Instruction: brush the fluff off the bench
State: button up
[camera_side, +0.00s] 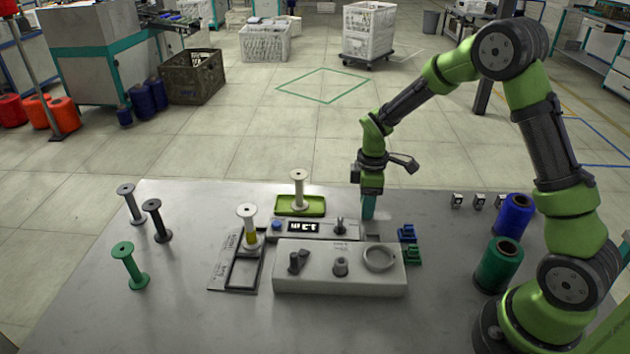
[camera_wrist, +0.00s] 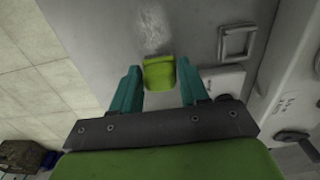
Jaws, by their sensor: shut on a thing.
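My gripper (camera_side: 368,209) points down over the back of the bench (camera_side: 90,290), behind the grey winder (camera_side: 340,285). In the wrist view, my gripper (camera_wrist: 159,66) has its two teal fingers around a yellow-green block (camera_wrist: 159,75), which looks like the brush. Its bristles cannot be made out, and the side view does not show it clearly. A pale, speckled patch on the bench, perhaps fluff (camera_wrist: 148,42), shows just beyond the block in the wrist view. I cannot tell whether the block touches the bench.
A white bobbin (camera_side: 298,188) stands on a green tray (camera_side: 300,211). Another bobbin (camera_side: 247,222) stands near a dark frame (camera_side: 245,272). Black, grey and green bobbins (camera_side: 130,265) stand at left. Blue (camera_side: 514,217) and green (camera_side: 498,265) thread spools stand at right. Small clips (camera_side: 408,233) lie beside the winder.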

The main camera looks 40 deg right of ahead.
jog(key=shift+w+a, duration=0.4)
jog(key=shift+a, duration=0.05)
jog(key=shift+s+d, duration=2.5)
jog(key=shift+s+d+r, duration=0.15)
notch_tip(320, 180, up, 8)
jog(key=shift+f, duration=0.2)
